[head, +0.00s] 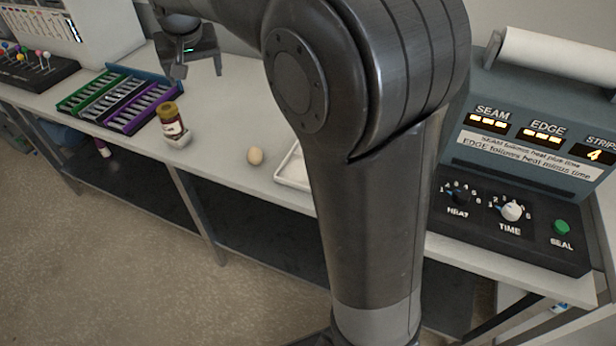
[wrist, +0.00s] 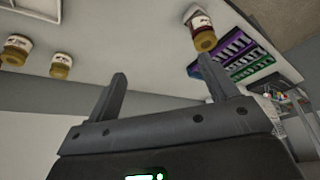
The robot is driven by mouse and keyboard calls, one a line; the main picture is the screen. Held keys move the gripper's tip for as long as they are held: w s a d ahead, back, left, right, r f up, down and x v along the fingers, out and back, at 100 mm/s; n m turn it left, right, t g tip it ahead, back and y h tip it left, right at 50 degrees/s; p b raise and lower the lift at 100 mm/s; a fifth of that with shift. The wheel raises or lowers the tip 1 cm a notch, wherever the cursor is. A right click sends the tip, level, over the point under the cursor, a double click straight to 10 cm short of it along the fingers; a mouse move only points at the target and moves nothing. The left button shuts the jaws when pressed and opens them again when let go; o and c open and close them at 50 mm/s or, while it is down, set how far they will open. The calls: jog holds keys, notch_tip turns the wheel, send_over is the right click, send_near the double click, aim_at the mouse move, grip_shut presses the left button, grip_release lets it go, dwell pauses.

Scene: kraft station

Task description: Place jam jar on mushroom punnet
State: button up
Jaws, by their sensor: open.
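In the wrist view the jar (wrist: 204,36) shows lid-first near the right fingertip, with a visible gap. My gripper (head: 198,66) is open and empty, above and behind the jar in the head view. Its two spread fingers also show in the wrist view (wrist: 161,72).
Green, black and purple racks (head: 118,98) lie left of the jar. Two more jars (wrist: 60,66) show in the wrist view. A sealing machine (head: 520,150) stands at right. My arm hides the bench middle.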

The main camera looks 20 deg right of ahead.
jog(key=s+d+r, duration=0.1)
jog(key=s+d, duration=0.3)
jog(key=s, duration=0.4)
jog(key=s+d, duration=0.5)
jog(key=s, duration=0.3)
jog(key=s+d+f, duration=0.2)
jog(key=s+f, duration=0.1)
jog(key=s, duration=0.5)
jog(key=s+d+f, duration=0.2)
jog(key=s+f, duration=0.2)
jog(key=s, duration=0.4)
jog(key=shift+s+t, duration=0.3)
jog(key=shift+t, duration=0.1)
